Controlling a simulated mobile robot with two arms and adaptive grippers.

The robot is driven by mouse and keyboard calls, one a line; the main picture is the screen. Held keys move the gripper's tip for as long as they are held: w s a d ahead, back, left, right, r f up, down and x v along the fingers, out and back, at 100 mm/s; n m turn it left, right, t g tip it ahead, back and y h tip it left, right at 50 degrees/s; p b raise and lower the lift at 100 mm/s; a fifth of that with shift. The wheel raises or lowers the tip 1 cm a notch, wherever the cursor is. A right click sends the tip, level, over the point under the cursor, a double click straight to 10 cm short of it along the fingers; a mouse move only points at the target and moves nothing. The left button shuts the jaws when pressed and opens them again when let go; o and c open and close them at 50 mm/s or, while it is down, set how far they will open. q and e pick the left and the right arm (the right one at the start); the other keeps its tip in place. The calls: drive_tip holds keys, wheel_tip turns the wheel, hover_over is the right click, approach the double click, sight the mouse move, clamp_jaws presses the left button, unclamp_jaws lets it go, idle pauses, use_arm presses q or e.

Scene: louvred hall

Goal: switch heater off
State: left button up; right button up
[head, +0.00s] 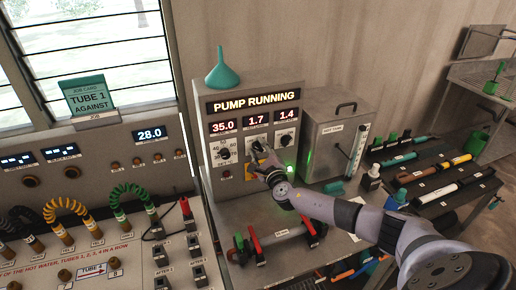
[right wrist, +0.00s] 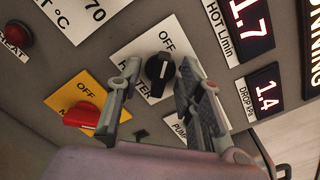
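The grey pump unit (head: 256,122) stands on the bench with a "PUMP RUNNING" display and readings 35.0, 1.7 and 1.4. My right gripper (head: 258,152) is at its front panel and covers part of it. In the right wrist view, the black heater knob (right wrist: 159,75) sits on a white plate marked OFF at its top. The fingers of my right gripper (right wrist: 160,84) stand apart on either side of the knob, with gaps visible. Contact is not visible. A white mark shows on the knob; its exact setting is hard to tell. My left gripper is out of view.
A red switch (right wrist: 84,116) on a yellow plate sits close to the left finger. A red heat lamp (right wrist: 18,33) and a temperature dial (head: 224,155) are nearby. A grey tank (head: 327,130) stands right of the unit. A green funnel (head: 221,72) rests on top.

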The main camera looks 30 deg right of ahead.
sight(259, 148)
drive_tip(key=shift+v, duration=2.05)
drive_tip(key=shift+w, duration=0.1)
drive_tip(key=shift+r, duration=0.3)
drive_tip(key=s+r, duration=0.3)
drive_tip(key=r, duration=0.8)
drive_tip(key=shift+a+r, duration=0.2)
drive_tip(key=shift+a, duration=0.2)
